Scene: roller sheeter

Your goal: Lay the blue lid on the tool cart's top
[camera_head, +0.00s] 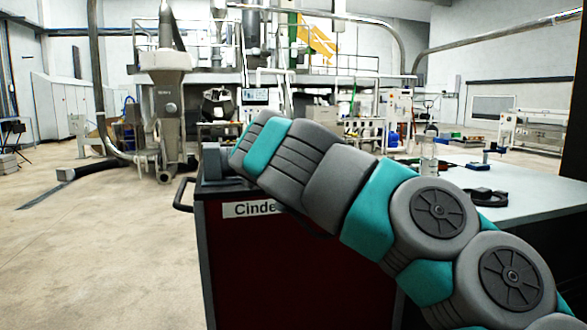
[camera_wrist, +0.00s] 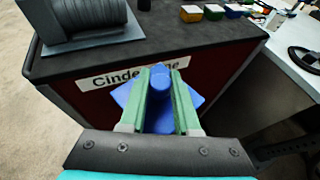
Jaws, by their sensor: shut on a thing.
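The blue lid (camera_wrist: 195,101) shows in the wrist view, a flat plate with a round knob. My gripper (camera_wrist: 160,75) has green fingers shut on the knob, with the plate beyond them. The lid appears in front of the tool cart's dark red front, short of its top in the picture. The tool cart's black top (camera_wrist: 150,42) spreads beyond the fingers. The cart (camera_head: 290,270) also shows in the head view, with a "Cinde..." label partly hidden by my arm. My gripper and the lid are hidden in the head view.
A grey ribbed spool-like part (camera_wrist: 88,18) stands at the cart top's left. Small yellow (camera_wrist: 191,14), green (camera_wrist: 213,12) and blue (camera_wrist: 233,11) boxes sit along its far side. The middle is bare. A pale table (camera_head: 535,198) with a bottle (camera_head: 429,160) stands to the right.

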